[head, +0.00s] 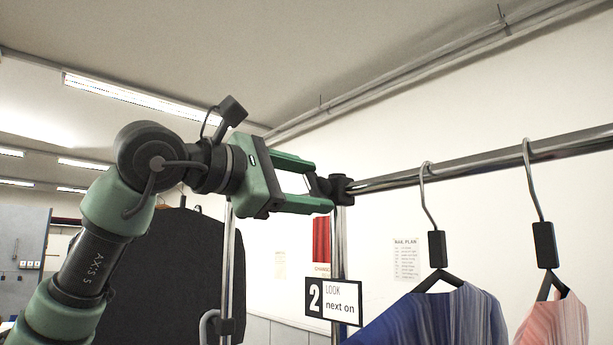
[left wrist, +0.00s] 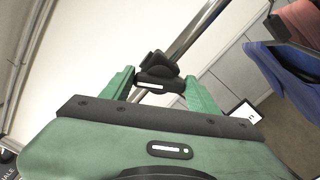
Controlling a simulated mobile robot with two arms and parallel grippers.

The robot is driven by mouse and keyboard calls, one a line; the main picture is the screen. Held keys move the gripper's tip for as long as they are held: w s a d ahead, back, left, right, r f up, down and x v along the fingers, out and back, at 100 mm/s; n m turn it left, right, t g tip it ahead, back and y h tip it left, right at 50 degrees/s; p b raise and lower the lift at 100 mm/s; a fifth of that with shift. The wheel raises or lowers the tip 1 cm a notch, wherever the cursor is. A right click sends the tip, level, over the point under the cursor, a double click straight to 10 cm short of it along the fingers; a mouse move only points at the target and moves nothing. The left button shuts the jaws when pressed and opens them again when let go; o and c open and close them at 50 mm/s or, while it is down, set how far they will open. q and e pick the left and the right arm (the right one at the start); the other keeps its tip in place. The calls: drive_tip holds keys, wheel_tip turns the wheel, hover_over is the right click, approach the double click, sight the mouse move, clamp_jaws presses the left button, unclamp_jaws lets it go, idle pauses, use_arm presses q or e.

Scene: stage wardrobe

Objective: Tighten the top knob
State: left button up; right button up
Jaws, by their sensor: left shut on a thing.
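The top knob (head: 318,186) is a black part on the dark clamp (head: 341,188) where the rail meets the upright post. In the left wrist view the knob (left wrist: 158,84) lies between the fingertips, with the clamp behind it. My left gripper (head: 321,187) has green fingers, one above and one below the knob in the head view, and is shut on it. The left gripper (left wrist: 160,79) also shows in the left wrist view. The fingers partly hide the knob's sides, and its turn angle cannot be told. My right gripper is in neither view.
The chrome rail (head: 393,180) runs right from the clamp, with a blue garment (head: 437,318) and a pink garment (head: 556,322) on hangers. A "2 LOOK" sign (head: 333,301) is below the clamp. A dark garment bag (head: 168,280) hangs behind my left arm.

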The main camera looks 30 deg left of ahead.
use_arm(q)
drive_tip(key=m+p, duration=0.2)
drive_tip(key=m, duration=0.3)
drive_tip(key=shift+m, duration=0.3)
idle(0.5)
drive_tip(key=o, duration=1.3)
drive_tip(key=shift+o, duration=0.3)
drive_tip(key=shift+w+f, duration=0.1)
drive_tip(key=shift+w, duration=0.05)
